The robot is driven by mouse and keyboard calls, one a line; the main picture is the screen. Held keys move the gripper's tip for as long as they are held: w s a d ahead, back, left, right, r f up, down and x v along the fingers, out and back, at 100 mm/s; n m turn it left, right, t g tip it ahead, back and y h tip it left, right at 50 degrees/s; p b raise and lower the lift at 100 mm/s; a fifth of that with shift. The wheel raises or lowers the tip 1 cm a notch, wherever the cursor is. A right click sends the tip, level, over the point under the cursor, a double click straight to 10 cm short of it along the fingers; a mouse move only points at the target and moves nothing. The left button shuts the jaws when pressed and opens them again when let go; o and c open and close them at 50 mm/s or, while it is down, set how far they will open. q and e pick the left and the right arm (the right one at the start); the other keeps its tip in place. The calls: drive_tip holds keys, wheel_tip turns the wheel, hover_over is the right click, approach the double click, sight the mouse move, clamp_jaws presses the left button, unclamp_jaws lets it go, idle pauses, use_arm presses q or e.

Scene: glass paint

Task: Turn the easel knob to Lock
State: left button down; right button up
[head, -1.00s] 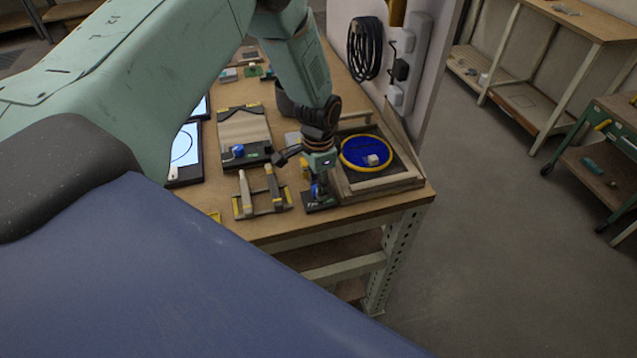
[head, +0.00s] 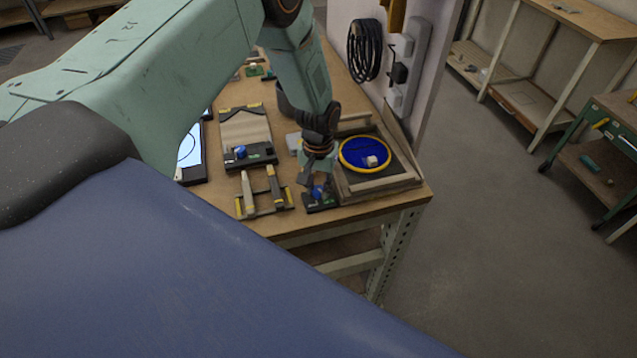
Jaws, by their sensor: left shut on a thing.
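My left gripper (head: 316,184) points down at the front edge of the bench. It is shut on a small blue knob (head: 318,192) on a black base plate (head: 321,205) with small markings I cannot read. The fingers hide most of the knob, so its pointer direction cannot be told. Just right of it, the wooden easel frame (head: 385,187) holds a round blue glass disc with a yellow rim (head: 351,162) and a small pale block (head: 371,161) on it. My right gripper is not in view.
A holder with two brush-like tools (head: 262,205) stands left of the gripper. Behind it is a board (head: 243,128) with another blue knob (head: 240,152). A lit tablet (head: 190,152) lies further left. A wall panel with a coiled black cable (head: 364,50) rises behind the easel.

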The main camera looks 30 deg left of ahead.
sight(318, 189)
use_arm(q)
drive_tip(key=shift+n, duration=0.6)
drive_tip(key=c, duration=1.1)
unclamp_jaws()
drive_tip(key=shift+o, duration=0.2)
wheel_tip(318, 189, up, 12)
drive_tip(key=shift+s, duration=0.1)
